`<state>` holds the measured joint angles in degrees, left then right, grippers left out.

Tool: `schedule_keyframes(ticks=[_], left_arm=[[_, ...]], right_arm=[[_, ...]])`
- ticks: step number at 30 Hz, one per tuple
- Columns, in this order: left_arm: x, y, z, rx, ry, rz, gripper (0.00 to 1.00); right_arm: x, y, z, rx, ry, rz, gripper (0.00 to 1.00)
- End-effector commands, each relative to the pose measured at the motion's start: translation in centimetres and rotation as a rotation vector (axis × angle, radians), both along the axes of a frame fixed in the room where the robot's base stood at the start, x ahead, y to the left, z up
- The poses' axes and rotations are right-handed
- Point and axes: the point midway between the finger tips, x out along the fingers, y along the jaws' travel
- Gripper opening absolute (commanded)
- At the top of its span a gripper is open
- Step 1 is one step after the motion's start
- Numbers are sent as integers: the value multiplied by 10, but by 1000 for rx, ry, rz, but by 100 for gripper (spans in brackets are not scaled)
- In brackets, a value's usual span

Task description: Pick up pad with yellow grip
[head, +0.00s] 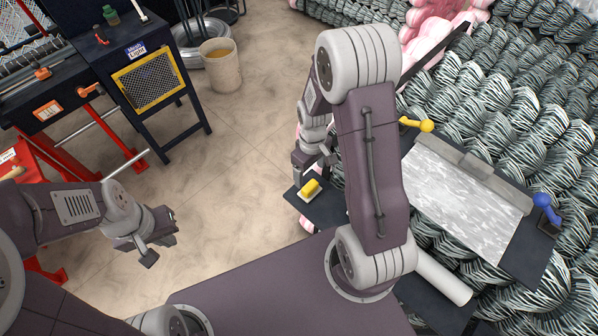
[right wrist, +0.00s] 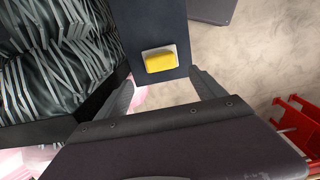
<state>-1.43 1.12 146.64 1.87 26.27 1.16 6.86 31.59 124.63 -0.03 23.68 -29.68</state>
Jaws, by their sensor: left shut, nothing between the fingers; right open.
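The pad with the yellow grip (head: 310,189) lies on a small dark shelf (head: 327,208) beside my right arm. In the right wrist view the pad (right wrist: 160,59) shows as a yellow block on a pale base, ahead of and between the fingers. My right gripper (right wrist: 163,85) is open and empty, and the pad is apart from its fingers. In the head view the right gripper (head: 312,160) is just behind the pad, partly hidden by my arm. My left gripper (head: 153,246) is shut and empty over the floor at the left.
A dark stand with mesh (head: 150,82) and a bucket (head: 221,70) are at the back left. The middle floor is clear.

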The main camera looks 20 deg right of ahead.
Motion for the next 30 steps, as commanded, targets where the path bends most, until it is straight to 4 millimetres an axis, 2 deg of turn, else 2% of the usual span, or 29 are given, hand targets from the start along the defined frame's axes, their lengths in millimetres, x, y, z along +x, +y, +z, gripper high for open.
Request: schedule_keyframes(ticks=[5, 12, 17, 24, 30], left_arm=[[0, 0, 2, 0, 1, 0, 0], [0, 0, 3, 0, 0, 0, 0], [0, 0, 4, 0, 0, 0, 0], [0, 0, 8, 0, 0, 0, 0], [0, 0, 8, 0, 0, 0, 0]], right_arm=[[-1, -1, -1, 1, 4, -6, 79], [-2, -1, -34, 0, 4, -6, 79], [-1, -1, -40, 1, 4, -6, 79], [0, -2, -81, 1, 6, -7, 79], [1, -2, -90, 0, 1, -6, 79]])
